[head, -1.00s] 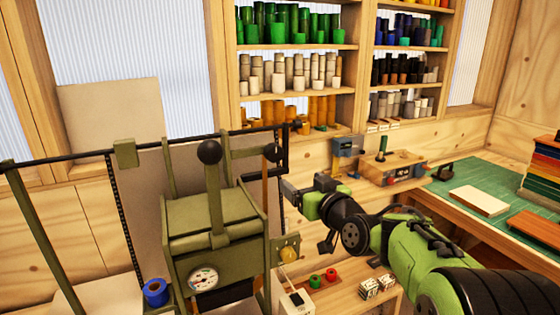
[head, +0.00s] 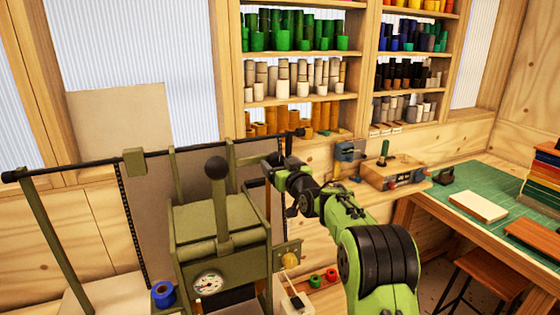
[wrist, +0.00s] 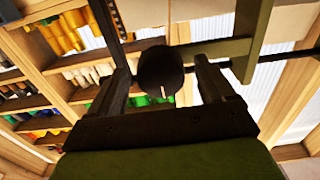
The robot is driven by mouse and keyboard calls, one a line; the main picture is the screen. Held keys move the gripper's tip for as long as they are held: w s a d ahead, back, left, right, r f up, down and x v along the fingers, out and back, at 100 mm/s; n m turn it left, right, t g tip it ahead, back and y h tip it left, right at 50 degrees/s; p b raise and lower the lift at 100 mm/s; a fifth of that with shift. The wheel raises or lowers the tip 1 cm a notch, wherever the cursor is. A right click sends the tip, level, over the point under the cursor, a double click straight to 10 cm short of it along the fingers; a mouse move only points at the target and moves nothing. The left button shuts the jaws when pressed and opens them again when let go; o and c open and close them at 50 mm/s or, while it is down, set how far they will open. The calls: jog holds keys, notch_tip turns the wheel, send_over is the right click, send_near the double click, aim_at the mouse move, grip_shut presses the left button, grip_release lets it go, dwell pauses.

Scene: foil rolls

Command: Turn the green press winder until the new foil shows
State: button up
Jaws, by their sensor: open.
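The olive-green press (head: 205,228) stands left of centre in the head view, with a tall lever topped by a black ball and a gauge (head: 208,283) on its front. In the wrist view a round black knob (wrist: 160,70) shows between the two fingers of my gripper (wrist: 161,76). The fingers are open, one on each side of it; I cannot tell whether they touch it. It appears to be the winder's knob, at the press's upper right. In the head view my gripper (head: 271,160) hides that spot. I cannot make out the foil in the press.
A blue roll (head: 163,293) stands at the press's lower left. A brass-coloured knob (head: 290,260) is on its right side. Red and green rolls (head: 323,278) lie on a low wooden surface. A black rail (head: 85,163) crosses behind. Shelves of rolls (head: 300,90) are at the back.

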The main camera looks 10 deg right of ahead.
jog(key=c, duration=1.1)
jog(key=shift+o, duration=0.2)
jog(key=shift+m, duration=0.3)
jog(key=m+b, duration=0.2)
jog(key=m, duration=0.1)
jog(key=shift+f+m, duration=0.1)
jog(key=shift+m, duration=0.2)
jog(key=m+b, duration=0.1)
jog(key=m, duration=0.9)
jog(key=shift+m, duration=2.7)
